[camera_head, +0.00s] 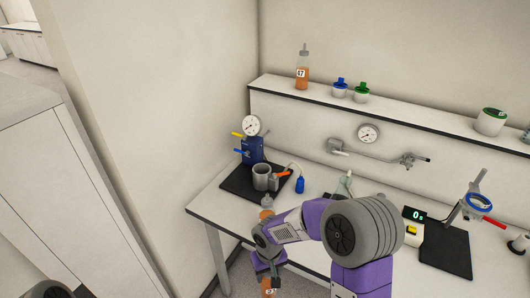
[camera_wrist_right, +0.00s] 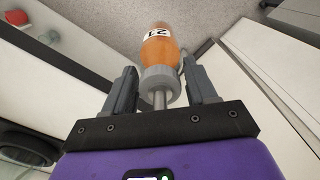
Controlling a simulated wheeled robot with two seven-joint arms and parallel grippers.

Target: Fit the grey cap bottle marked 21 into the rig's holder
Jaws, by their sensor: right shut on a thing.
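The bottle marked 21 shows in the right wrist view (camera_wrist_right: 157,48), with orange juice, a white label reading 21 upside down, and a grey cap towards my gripper. My right gripper (camera_wrist_right: 162,88) is shut on it at the cap end. In the head view the bottle (camera_head: 268,287) is at the bottom edge, below my right gripper (camera_head: 268,272), in front of the table. The rig (camera_head: 252,149) is blue with a gauge on top. Its grey cup-shaped holder (camera_head: 261,177) with a red lever stands on a black mat. My left gripper is not in view.
Another orange bottle (camera_head: 266,214) with a grey top stands near the table's front edge, partly behind my forearm. A blue bulb (camera_head: 300,185) lies right of the holder. A scale (camera_head: 412,228) is further right. Bottle 47 (camera_head: 302,72) and lidded jars stand on the shelf (camera_head: 420,120).

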